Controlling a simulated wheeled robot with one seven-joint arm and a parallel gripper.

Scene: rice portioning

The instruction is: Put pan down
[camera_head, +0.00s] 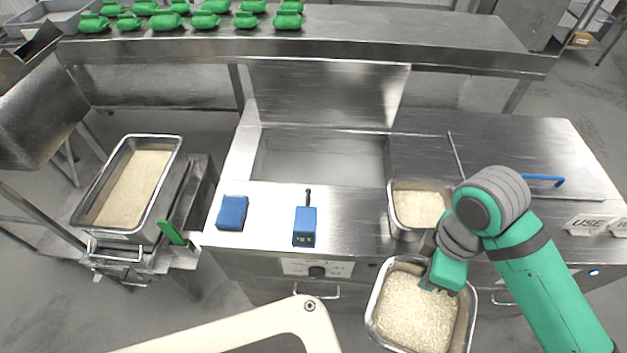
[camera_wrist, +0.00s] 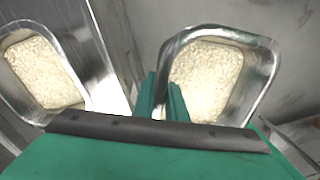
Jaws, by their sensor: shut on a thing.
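A metal pan of rice (camera_head: 377,300) is in front of the steel counter at the lower right in the head view. My gripper (camera_head: 437,284) is shut on the pan's rim near its upper right side. In the wrist view the same pan (camera_wrist: 262,52) is at the upper right, with the green fingers of my gripper (camera_wrist: 163,98) at its near left rim. The pan looks held out beyond the counter's front edge; its underside is hidden.
A second rice pan (camera_head: 393,222) sits in the counter (camera_head: 258,205) just behind. A blue device (camera_head: 305,226) and a blue block (camera_head: 232,212) lie left of it. A large rice tray (camera_head: 112,164) stands far left. Green bundles (camera_head: 165,21) line the back shelf. A blue-handled tool (camera_head: 543,180) lies right.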

